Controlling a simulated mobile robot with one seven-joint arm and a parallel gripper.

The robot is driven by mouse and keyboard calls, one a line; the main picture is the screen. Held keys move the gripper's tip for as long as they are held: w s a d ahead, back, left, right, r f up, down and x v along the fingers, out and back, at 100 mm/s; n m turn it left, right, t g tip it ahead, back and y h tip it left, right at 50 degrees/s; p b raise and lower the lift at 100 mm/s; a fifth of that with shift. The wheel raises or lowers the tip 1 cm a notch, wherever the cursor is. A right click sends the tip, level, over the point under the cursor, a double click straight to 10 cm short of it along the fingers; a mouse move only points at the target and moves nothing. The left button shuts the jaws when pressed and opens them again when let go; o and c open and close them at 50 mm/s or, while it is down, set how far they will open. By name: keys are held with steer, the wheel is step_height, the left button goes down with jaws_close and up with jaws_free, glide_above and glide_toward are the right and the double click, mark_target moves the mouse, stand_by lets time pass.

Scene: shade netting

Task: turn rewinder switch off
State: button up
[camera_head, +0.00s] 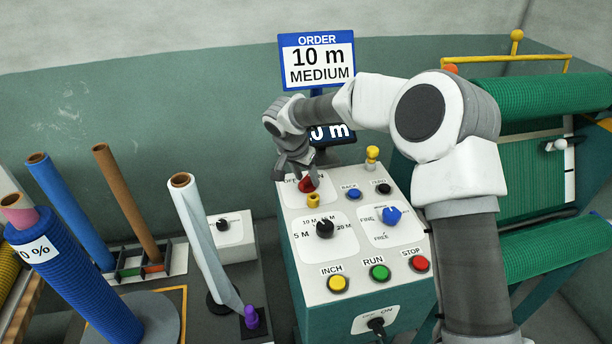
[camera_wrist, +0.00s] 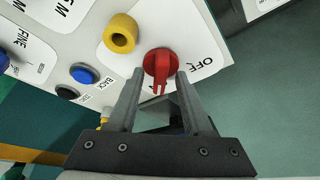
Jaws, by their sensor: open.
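A red rotary switch (camera_head: 306,185) sits at the back left of the slanted control panel (camera_head: 342,284), with OFF printed to its left and ON partly hidden by my gripper. My gripper (camera_head: 303,177) is over it from behind. In the wrist view the red switch (camera_wrist: 158,65) lies between the tips of my open gripper (camera_wrist: 159,78). Its handle points down the picture, toward the gripper's base; contact with the fingers cannot be told. A second, black switch (camera_head: 376,324) with an OFF/ON label is low on the cabinet's front. No label readable here names the rewinder.
A yellow ring (camera_wrist: 120,33) stands close beside the red switch. A black length knob (camera_head: 324,228), a blue knob (camera_head: 391,215) and several push buttons fill the panel. An order sign (camera_head: 317,61) stands behind. Rolls on posts are at left, green netting (camera_head: 540,107) at right.

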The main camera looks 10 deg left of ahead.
jaws_close()
steer(key=shift+n+b, duration=0.3)
steer(key=shift+b, duration=0.05)
steer(key=n+y+b, duration=0.1)
steer(key=n, duration=0.1)
steer(key=shift+d+n, duration=0.1)
steer(key=shift+n, duration=0.3)
steer(key=n, duration=0.1)
steer(key=n+y, duration=0.1)
steer(key=n, duration=0.1)
steer(key=shift+d+r+n+y, duration=0.1)
steer(key=shift+d+n+y, duration=0.05)
steer(key=shift+n+y, duration=0.15)
steer(key=n+y+p, duration=0.1)
steer(key=n, duration=0.1)
steer(key=n+y+p, duration=0.1)
steer(key=n+p, duration=0.1)
steer(key=n, duration=0.1)
steer(key=shift+d+g+p, duration=0.1)
steer(key=shift+g+p, duration=0.2)
steer(key=shift+g, duration=0.1)
steer(key=n+g+p, duration=0.1)
steer(key=n, duration=0.2)
steer(key=n+g+y+p, duration=0.1)
steer(key=n, duration=0.1)
steer(key=shift+w+n+p, duration=0.15)
steer(key=shift+n+p, duration=0.2)
steer(key=shift+n, duration=0.05)
